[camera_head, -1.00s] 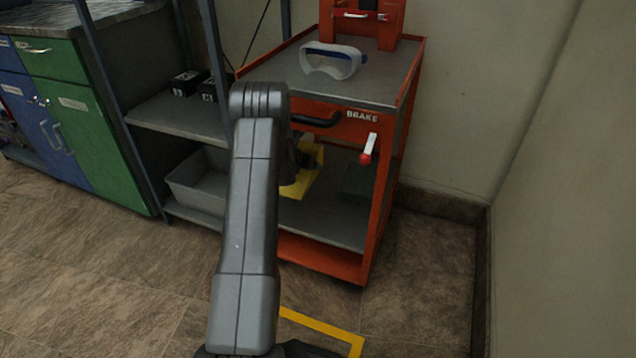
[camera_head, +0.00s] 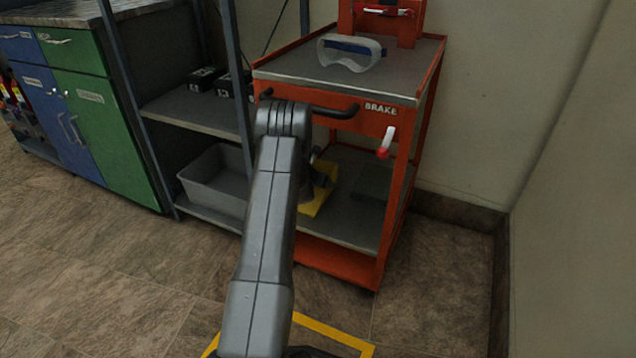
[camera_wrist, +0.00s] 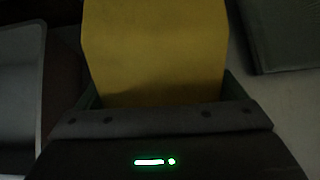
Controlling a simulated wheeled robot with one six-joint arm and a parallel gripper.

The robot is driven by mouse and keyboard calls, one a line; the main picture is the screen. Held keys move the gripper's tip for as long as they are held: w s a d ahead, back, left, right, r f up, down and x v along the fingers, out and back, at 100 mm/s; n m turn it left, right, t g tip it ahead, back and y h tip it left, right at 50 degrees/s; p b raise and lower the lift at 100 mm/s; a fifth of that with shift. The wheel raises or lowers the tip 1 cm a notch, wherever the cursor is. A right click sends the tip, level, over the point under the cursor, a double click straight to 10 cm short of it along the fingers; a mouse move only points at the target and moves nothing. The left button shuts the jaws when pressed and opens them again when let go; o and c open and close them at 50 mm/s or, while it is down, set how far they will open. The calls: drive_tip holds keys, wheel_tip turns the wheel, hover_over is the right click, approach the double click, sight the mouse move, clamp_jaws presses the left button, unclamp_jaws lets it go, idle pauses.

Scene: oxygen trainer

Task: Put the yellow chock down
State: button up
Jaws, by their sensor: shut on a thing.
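The yellow chock (camera_head: 322,196) shows partly behind my arm in the head view, at the lower shelf of the orange cart. It fills the upper middle of the wrist view (camera_wrist: 152,50). My gripper (camera_wrist: 155,100) is shut on the chock. In the head view my arm hides much of the gripper and part of the chock. I cannot tell whether the chock touches the shelf (camera_head: 345,233).
The orange cart (camera_head: 345,273) has a brake lever (camera_head: 386,143) at its front and goggles (camera_head: 352,54) on top. A dark flat thing (camera_head: 371,183) lies right of the chock. A grey bin (camera_head: 215,180) stands on the shelf rack at left.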

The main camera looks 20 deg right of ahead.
drive_tip(key=shift+f, duration=0.1)
drive_tip(key=o, duration=1.2)
drive_tip(key=shift+o, duration=0.2)
drive_tip(key=shift+s+a+r, duration=0.15)
drive_tip(key=shift+r, duration=0.3)
drive_tip(key=p+v, duration=0.1)
drive_tip(key=v, duration=1)
drive_tip(key=shift+s+a, duration=0.1)
drive_tip(key=shift+s, duration=0.05)
